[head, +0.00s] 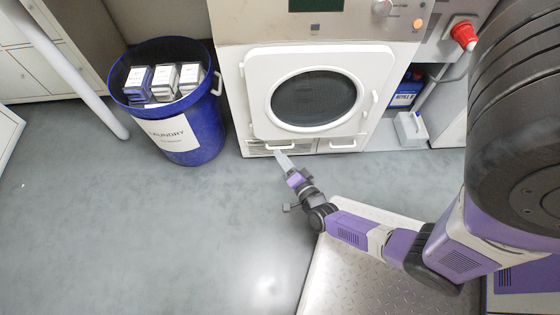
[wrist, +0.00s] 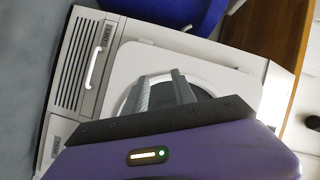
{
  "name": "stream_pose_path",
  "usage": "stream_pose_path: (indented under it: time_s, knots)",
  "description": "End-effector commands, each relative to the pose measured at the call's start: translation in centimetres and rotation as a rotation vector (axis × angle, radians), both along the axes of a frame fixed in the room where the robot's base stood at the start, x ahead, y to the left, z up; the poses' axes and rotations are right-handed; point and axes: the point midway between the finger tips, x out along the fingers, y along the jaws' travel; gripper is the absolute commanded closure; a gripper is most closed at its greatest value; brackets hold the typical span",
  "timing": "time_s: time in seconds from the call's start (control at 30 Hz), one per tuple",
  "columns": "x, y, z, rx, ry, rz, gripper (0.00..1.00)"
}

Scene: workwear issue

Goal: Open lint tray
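The white dryer (head: 232,98) stands at the back with its round-windowed door (head: 262,108) shut. Low on its front left is the lint tray (head: 256,149), a slatted panel with a white bar handle (head: 283,151); it looks flush with the front. In the wrist view the lint tray (wrist: 78,62) shows slats, a small label and the handle (wrist: 95,69), left of my fingers. My gripper (head: 281,156) is just in front of the handle in the head view. In the wrist view my gripper (wrist: 160,82) has its fingers apart, with nothing seen between them. Contact with the handle is not visible.
A second low panel (head: 341,143) with a handle sits right of the tray. A blue laundry bin (head: 205,128) holding boxes stands left of the dryer. A white container (head: 411,130) is at right. A metal platform (head: 340,270) lies under my arm. The floor at left is clear.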

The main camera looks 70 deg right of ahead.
Motion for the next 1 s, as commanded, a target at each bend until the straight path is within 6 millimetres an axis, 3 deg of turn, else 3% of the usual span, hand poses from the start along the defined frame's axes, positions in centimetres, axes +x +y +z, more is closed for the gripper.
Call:
stream_pose_path:
  time_s: [0.03,0.1,0.2,0.33,0.47,0.67,1.0]
  knots:
    - [0.9,-1.4,-4.5,0.050,-0.043,-0.071,0.68]
    - [1.5,-3.0,-8.0,0.120,-0.108,-0.170,0.68]
    - [2.0,-4.6,-12.2,0.204,-0.191,-0.300,0.68]
    - [2.4,-5.6,-15.8,0.283,-0.273,-0.429,0.68]
    - [2.5,-5.9,-17.6,0.325,-0.321,-0.503,0.68]
    - [2.9,-6.9,-18.4,0.341,-0.340,-0.533,0.68]
    - [4.7,-11.5,-19.5,0.340,-0.339,-0.531,0.68]
